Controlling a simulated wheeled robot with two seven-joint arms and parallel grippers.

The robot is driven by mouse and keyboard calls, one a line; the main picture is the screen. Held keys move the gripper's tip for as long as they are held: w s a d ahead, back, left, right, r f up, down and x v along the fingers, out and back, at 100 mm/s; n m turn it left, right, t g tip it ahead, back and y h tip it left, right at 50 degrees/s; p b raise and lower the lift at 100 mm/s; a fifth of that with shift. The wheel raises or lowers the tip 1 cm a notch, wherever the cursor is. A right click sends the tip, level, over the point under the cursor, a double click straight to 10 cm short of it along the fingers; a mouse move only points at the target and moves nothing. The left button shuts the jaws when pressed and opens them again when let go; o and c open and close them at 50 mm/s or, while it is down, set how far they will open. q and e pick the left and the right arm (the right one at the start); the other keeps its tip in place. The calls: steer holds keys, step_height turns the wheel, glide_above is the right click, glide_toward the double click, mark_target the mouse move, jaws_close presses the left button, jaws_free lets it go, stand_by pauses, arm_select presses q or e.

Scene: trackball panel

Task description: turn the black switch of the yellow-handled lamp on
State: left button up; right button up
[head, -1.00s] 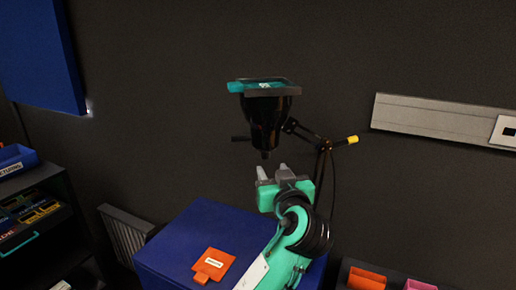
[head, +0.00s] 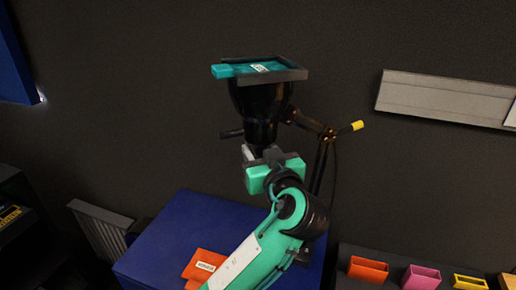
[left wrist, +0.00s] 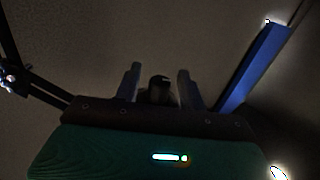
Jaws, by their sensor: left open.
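The lamp with a black head (head: 259,108) and a yellow-tipped handle (head: 350,128) stands behind the blue box. A short black rod (head: 232,133) sticks out left from its head. My left gripper (head: 260,153), green with grey fingers, is open just under the lamp head, pointing up. In the left wrist view a dark round knob (left wrist: 159,89), seemingly the black switch, shows between the spread fingers of my left gripper (left wrist: 159,76). I cannot tell whether the fingers touch it. In the head view the gripper hides the head's lower end. My right gripper is out of view.
A teal item (head: 240,70) lies in a dark tray (head: 292,75) on top of the lamp head. A blue box (head: 165,238) with an orange piece (head: 205,262) is below. Orange (head: 368,270) and pink (head: 421,277) bins are at lower right. A grey wall rail (head: 440,98) is right.

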arm_select(q)
jaws_close()
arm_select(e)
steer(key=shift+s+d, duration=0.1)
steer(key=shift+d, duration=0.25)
